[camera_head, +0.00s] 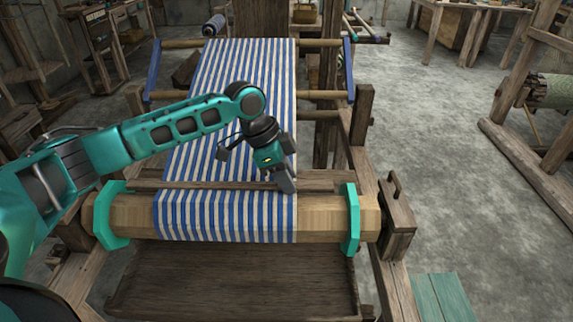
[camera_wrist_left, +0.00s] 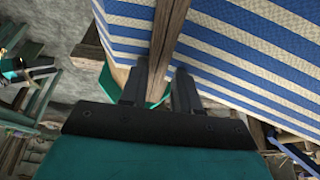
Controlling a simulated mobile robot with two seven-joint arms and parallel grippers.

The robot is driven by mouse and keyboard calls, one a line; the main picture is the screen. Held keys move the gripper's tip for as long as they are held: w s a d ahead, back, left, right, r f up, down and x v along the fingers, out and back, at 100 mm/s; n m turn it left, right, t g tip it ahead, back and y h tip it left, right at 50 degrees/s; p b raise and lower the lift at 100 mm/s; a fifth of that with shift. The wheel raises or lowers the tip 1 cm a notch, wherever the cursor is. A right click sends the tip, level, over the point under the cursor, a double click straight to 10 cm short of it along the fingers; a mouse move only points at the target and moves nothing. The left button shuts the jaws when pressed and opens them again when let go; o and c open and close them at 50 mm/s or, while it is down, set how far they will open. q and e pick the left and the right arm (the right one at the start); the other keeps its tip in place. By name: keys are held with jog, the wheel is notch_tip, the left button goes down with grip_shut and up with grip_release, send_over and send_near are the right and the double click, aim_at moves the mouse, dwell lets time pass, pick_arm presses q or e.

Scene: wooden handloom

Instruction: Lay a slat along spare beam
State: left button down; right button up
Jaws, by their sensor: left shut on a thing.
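A thin brown wooden slat (camera_head: 215,185) lies crosswise over the blue-and-white striped cloth (camera_head: 236,95), just behind and roughly parallel to the thick wooden beam (camera_head: 325,216). The beam has teal end plates, and the cloth passes over it. My left gripper (camera_head: 287,184) points down at the slat's right part, near the cloth's right edge. In the left wrist view the slat (camera_wrist_left: 169,35) runs between the fingers of my left gripper (camera_wrist_left: 159,82), which are shut on it. I cannot tell whether the slat touches the cloth or beam.
The loom's right side frame (camera_head: 362,120) and a block with a handle (camera_head: 396,208) stand close right of the beam. A dark wooden board (camera_head: 235,280) lies below in front. A teal slatted bench (camera_head: 442,298) is at lower right. Grey floor beyond is open.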

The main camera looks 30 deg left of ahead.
aim_at(293, 203)
pick_arm(q)
jog(key=shift+s+d+f+p, duration=0.1)
jog(key=shift+s+d+p, duration=0.2)
jog(key=shift+s, duration=0.15)
jog(key=shift+s+d+f+p, duration=0.1)
jog(key=shift+s+d+p, duration=0.15)
jog(key=shift+s, duration=0.2)
jog(key=shift+s+d+f+p, duration=0.15)
jog(key=shift+s+d+p, duration=0.15)
jog(key=shift+s, duration=0.25)
pick_arm(e)
jog(key=shift+s+d+r, duration=0.25)
jog(key=shift+d+r, duration=0.2)
jog(key=shift+r, duration=0.1)
pick_arm(q)
jog(key=c, duration=0.7)
grip_release()
jog(key=shift+c, duration=0.2)
pick_arm(e)
jog(key=shift+a, duration=0.1)
pick_arm(q)
jog(key=p+v, duration=0.1)
jog(key=v, duration=1.2)
pick_arm(e)
jog(key=shift+r, duration=0.8)
